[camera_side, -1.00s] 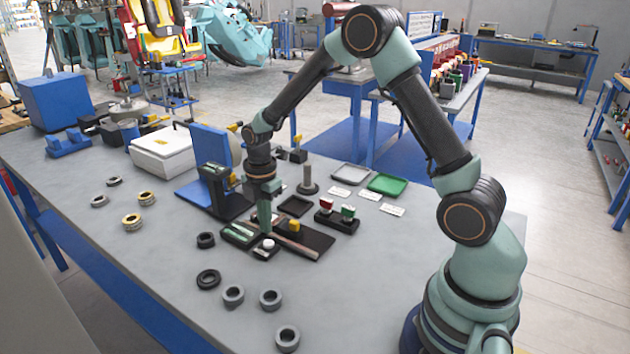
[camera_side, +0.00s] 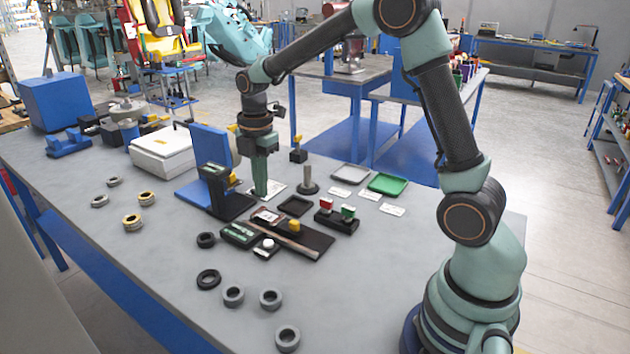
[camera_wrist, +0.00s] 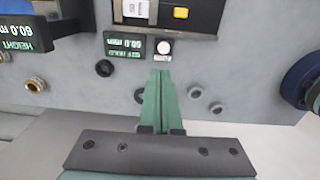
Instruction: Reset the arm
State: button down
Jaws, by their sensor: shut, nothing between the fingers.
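My gripper (camera_side: 261,192) is shut and empty, pointing straight down above the grey table (camera_side: 130,262). In the side view its fingertips appear behind the black fixture board (camera_side: 312,240), near the upright grey post (camera_side: 308,182). In the wrist view my gripper (camera_wrist: 163,75) shows as two green fingers pressed together. The digital readout (camera_wrist: 125,47) and the white round button (camera_wrist: 163,47) lie just beyond the fingertips in that view. A small red-edged piece (camera_side: 266,216) lies at the board's left end.
Several loose rings lie on the table, such as a black ring (camera_side: 208,279) and a brass ring (camera_side: 132,222). A blue-backed gauge stand (camera_side: 215,150) stands close left of my gripper. A green tray (camera_side: 388,183) and grey tray (camera_side: 350,176) lie right.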

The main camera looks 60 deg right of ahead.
jog(key=s+a+r+m+t, duration=0.2)
jog(key=s+r+m, duration=0.2)
jog(key=s+m, duration=0.3)
jog(key=s+a+r+m+t, duration=0.1)
jog(key=s+r+m+t, duration=0.2)
jog(key=s+r+m, duration=0.2)
jog(key=s+m, duration=0.3)
jog(key=m, duration=0.3)
jog(key=shift+s+a+r, duration=0.25)
jog(key=shift+a+r, duration=0.05)
jog(key=shift+a, duration=0.1)
